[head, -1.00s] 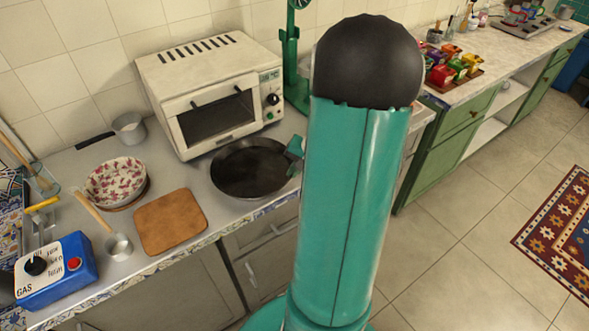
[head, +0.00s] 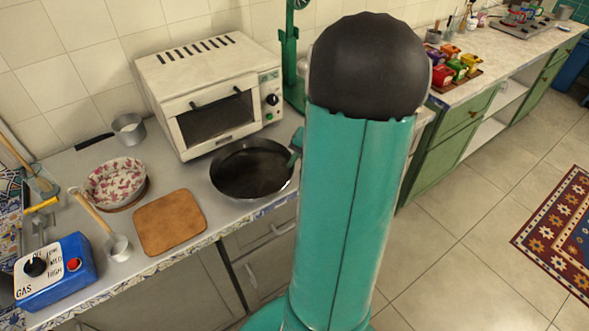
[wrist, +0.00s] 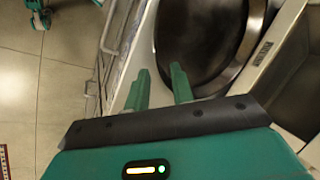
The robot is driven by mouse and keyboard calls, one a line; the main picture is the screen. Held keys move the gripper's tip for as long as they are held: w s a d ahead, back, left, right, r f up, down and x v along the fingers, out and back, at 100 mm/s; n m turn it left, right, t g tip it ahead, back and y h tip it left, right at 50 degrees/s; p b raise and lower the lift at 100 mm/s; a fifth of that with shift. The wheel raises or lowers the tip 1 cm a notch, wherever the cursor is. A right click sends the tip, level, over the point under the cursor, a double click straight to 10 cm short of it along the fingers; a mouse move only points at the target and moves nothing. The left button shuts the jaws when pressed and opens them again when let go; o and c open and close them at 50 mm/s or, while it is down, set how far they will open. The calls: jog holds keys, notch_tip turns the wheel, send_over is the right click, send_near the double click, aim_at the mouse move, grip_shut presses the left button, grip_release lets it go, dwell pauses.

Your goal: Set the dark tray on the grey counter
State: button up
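The dark tray (head: 250,172) is round and shallow. It rests on the grey counter (head: 185,178), in front of the white toaster oven. It also shows at the top of the wrist view (wrist: 205,35), with its metallic rim. My gripper (head: 297,148) is at the tray's right edge in the head view, partly hidden by my own arm. In the wrist view its two green fingers (wrist: 161,78) are apart with nothing clearly held between them. The right finger overlaps the tray's rim there; whether it touches I cannot tell.
The toaster oven (head: 212,95) stands behind the tray and a wooden board (head: 170,222) lies to its left. A patterned bowl (head: 115,182), a small pot (head: 129,127) and a blue gas box (head: 55,270) are farther left. A green stand (head: 291,75) rises behind.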

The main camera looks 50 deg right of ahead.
jog(key=v, duration=0.9)
jog(key=w+a+r+n+g+h, duration=0.1)
jog(key=w+a+r+n, duration=0.2)
jog(key=a, duration=0.7)
jog(key=w+a+r+n, duration=0.2)
jog(key=a+r+n, duration=0.15)
jog(key=a, duration=0.65)
jog(key=s+a+r+n+t, duration=0.1)
jog(key=s+a+r+n, duration=0.1)
jog(key=a, duration=0.5)
jog(key=s+a+r+n+h, duration=0.1)
jog(key=s+a+n, duration=0.2)
jog(key=a, duration=0.5)
jog(key=shift+a+r+n+t, duration=0.35)
jog(key=shift+n+t, duration=0.05)
jog(key=shift+n, duration=0.35)
jog(key=shift+s, duration=0.15)
